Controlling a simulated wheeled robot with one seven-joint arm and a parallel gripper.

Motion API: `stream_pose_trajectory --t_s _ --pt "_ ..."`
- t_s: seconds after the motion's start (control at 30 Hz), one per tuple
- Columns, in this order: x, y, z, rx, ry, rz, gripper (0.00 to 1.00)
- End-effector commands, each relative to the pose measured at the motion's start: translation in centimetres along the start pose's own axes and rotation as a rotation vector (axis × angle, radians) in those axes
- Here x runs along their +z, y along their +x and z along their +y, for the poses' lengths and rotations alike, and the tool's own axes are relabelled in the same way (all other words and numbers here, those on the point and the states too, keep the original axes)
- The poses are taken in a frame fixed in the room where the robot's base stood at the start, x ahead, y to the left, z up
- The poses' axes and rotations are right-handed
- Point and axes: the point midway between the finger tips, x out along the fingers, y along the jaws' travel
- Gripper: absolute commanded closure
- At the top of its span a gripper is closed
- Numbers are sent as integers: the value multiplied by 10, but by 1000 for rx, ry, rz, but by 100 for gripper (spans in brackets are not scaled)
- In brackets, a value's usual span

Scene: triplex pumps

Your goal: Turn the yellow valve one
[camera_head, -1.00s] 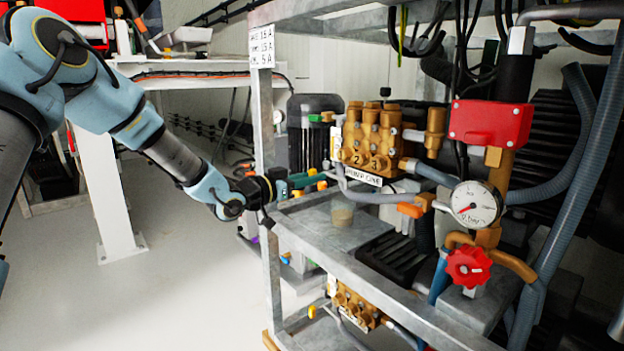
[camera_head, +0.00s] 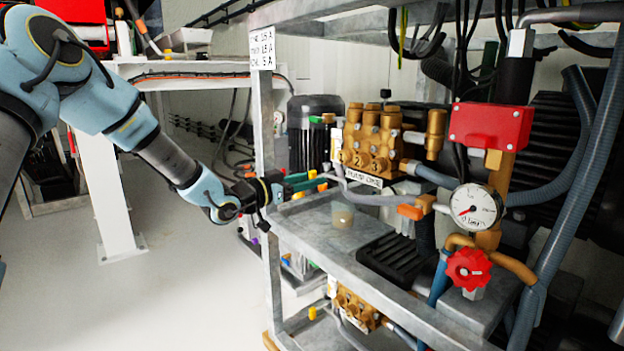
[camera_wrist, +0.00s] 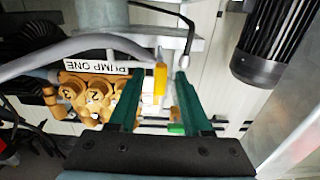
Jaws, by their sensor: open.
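The yellow valve handle (camera_wrist: 160,78) shows in the wrist view as a narrow upright bar beside the pump labelled PUMP ONE. My gripper (camera_wrist: 158,84) has two green fingers, spread open, one on each side of the handle. A gap shows on both sides of it; I cannot tell how deep it sits between the fingertips. In the head view, my gripper (camera_head: 308,182) reaches in past the frame post, and the handle (camera_head: 322,187) shows as a small orange-yellow patch by the fingertips. The brass pump (camera_head: 372,140) stands just right of them; it also shows in the wrist view (camera_wrist: 92,97).
A metal frame post (camera_head: 264,130) stands close to my wrist. A grey hose (camera_wrist: 80,45) runs near the handle. A black motor (camera_wrist: 275,45) is at the right of the wrist view. A gauge (camera_head: 473,206) and red knob (camera_head: 468,268) are farther right. Floor at left is clear.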

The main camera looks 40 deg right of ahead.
Motion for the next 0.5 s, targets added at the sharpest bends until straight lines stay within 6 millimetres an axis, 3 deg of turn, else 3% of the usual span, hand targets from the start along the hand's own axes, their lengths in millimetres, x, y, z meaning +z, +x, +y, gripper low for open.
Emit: stream_pose_trajectory --t_s 0.3,0.5 --pt "-2 -62 -1 -3 -1 -2 51" --pt "-1 -89 -1 -2 0 -2 51"
